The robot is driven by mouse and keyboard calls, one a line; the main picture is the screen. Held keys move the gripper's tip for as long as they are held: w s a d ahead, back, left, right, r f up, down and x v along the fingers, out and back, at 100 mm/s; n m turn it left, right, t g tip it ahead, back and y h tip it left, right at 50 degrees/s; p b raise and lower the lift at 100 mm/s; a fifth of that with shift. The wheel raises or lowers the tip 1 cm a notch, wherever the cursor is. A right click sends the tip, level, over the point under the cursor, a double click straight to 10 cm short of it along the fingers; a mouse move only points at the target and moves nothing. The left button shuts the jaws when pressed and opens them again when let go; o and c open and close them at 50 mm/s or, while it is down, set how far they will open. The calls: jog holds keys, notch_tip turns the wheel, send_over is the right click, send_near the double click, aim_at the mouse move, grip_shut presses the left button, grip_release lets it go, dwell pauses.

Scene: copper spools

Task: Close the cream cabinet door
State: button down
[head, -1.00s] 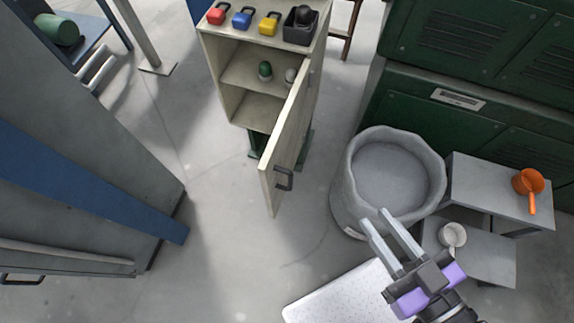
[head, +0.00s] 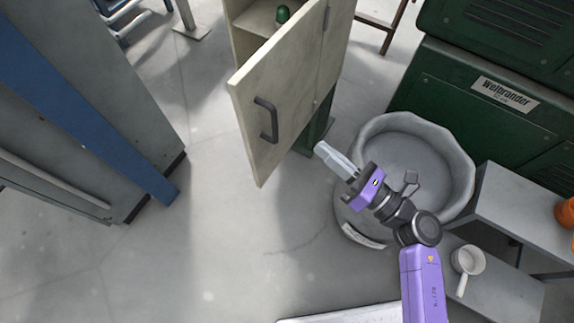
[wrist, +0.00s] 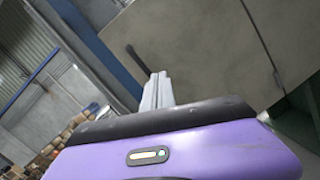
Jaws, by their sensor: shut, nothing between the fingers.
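The cream cabinet (head: 244,33) stands at the top middle of the head view, its interior partly visible. Its door (head: 290,88) is open and swung out toward me, with a dark bar handle (head: 266,119) on its outer face. The door also fills much of the wrist view (wrist: 205,50), with the handle (wrist: 137,59) just beyond the fingers. My gripper (head: 322,149) is shut and empty, to the right of the door on its outer side. I see a gap between the fingertips and the door in the head view.
A round grey tub (head: 452,150) stands right beside and below my arm. A grey step (head: 520,205) holds a white pot (head: 468,261) and an orange item (head: 565,213). Green machinery (head: 455,85) stands behind. A grey-and-blue structure (head: 95,130) is at left; the floor between is clear.

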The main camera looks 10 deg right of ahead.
jog(key=s+a+f+n+g, duration=0.1)
jog(key=s+f+n+g, duration=0.2)
jog(key=f+n, duration=0.2)
jog(key=n+y, duration=0.1)
jog(key=n, duration=0.1)
send_near(255, 144)
jog(key=shift+g, duration=0.3)
jog(key=x, duration=0.5)
jog(key=shift+w+a+p, duration=0.1)
jog(key=shift+w+p, duration=0.25)
jog(key=shift+p, duration=0.05)
jog(key=shift+w+a, duration=0.4)
jog(key=shift+a, duration=0.1)
jog(key=shift+a, duration=0.1)
